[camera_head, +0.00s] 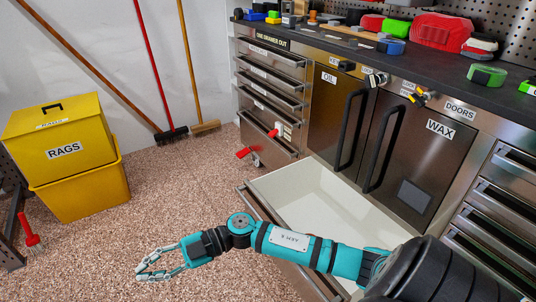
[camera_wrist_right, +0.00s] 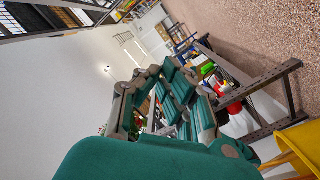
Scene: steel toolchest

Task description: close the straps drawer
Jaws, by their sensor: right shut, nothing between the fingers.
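An open drawer (camera_head: 285,187) with a pale, empty-looking inside sticks out low from the steel toolchest, below the OIL and WAX doors. I cannot read a label on it, so I cannot tell if it is the straps drawer. My right arm crosses in front of it and hides part of its front and interior. My right gripper (camera_head: 150,270) is shut and empty, over the speckled floor to the left of the drawer. It also shows in the right wrist view (camera_wrist_right: 165,95). My left gripper is not in view.
A yellow RAGS bin (camera_head: 80,185) stands at the left. Brooms (camera_head: 205,127) lean on the wall behind. The worktop (camera_head: 330,45) holds several coloured items. Floor between bin and drawer is clear.

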